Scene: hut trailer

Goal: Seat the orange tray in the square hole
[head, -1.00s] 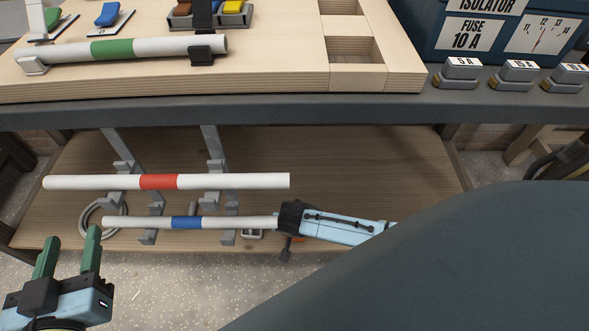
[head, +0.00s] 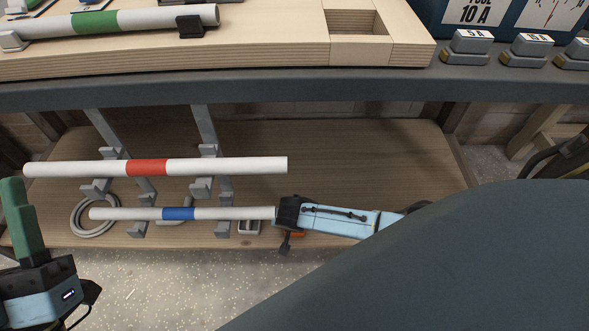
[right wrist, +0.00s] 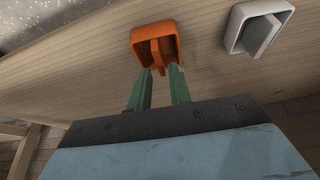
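The orange tray (right wrist: 157,40) sits on the wooden lower shelf; in the head view only an orange sliver (head: 294,234) shows beside my right gripper. It has an upright fin in its middle. My right gripper (right wrist: 159,70) has its green fingertips at the tray's near side, one on each side of the fin, with gaps visible. In the head view its fingers are hidden. The square hole (head: 358,22) is in the pale wooden board on the bench top, and looks empty. My left gripper (head: 24,220) is at the lower left, away from everything, its fingers overlapping in view.
Above the shelf (head: 380,160), a red-banded tube (head: 225,166) and a blue-banded tube (head: 130,213) rest on grey brackets. A pale grey tray (right wrist: 258,28) lies near the orange one. The dark bench edge (head: 250,93) overhangs the shelf. Grey fuse blocks (head: 467,47) stand at right.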

